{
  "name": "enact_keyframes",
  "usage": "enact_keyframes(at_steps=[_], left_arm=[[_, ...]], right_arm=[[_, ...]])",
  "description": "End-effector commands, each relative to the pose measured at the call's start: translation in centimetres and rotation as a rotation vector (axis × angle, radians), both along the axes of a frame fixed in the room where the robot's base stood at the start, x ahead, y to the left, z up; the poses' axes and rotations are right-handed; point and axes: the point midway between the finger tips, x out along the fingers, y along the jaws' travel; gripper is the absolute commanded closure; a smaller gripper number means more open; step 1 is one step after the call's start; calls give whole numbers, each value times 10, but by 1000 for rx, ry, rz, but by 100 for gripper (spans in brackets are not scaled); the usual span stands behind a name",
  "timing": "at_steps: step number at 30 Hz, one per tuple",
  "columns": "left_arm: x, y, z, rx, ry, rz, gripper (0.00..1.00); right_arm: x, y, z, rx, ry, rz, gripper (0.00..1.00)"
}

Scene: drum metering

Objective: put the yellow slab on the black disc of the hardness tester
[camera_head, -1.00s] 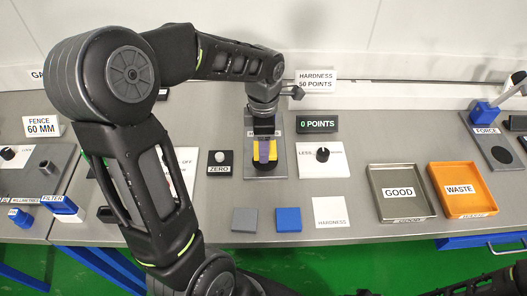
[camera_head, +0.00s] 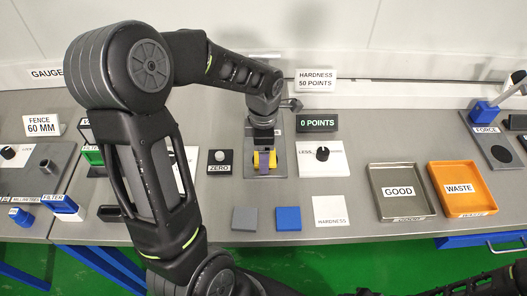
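The yellow slab (camera_head: 272,159) shows at the hardness tester (camera_head: 280,165), on both sides of a greyish finger of my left gripper (camera_head: 264,167). The gripper points down over the tester's grey plate. The finger covers the middle of the slab, so I cannot tell whether the gripper is shut on it or open around it. The black disc is hidden under the slab and gripper. I cannot tell whether the slab touches it. Dark links of my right arm show at the bottom right edge; its gripper is not in view.
The display (camera_head: 317,123) reads 0 POINTS. A ZERO button (camera_head: 220,158) stands left of the tester, a knob panel (camera_head: 322,158) right. Grey (camera_head: 244,219) and blue (camera_head: 288,219) slabs lie in front. GOOD (camera_head: 398,212) and WASTE (camera_head: 461,208) trays stand right.

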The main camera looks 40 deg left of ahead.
Motion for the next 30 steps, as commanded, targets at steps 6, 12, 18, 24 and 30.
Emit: enact_keyframes(at_steps=[6, 12, 18, 24, 30], left_arm=[[0, 0, 0, 0, 0, 0, 24], [0, 0, 6, 0, 0, 0, 24], [1, 0, 29, 0, -5, 0, 24], [1, 0, 71, 0, -6, 1, 24], [1, 0, 108, 0, -4, 0, 24]], right_arm=[[0, 0, 0, 0, 0, 0, 52], [0, 0, 6, -1, 1, -1, 52], [0, 0, -2, 0, 0, 0, 52], [1, 0, -7, 2, -3, 0, 52], [1, 1, -10, 3, -4, 1, 52]])
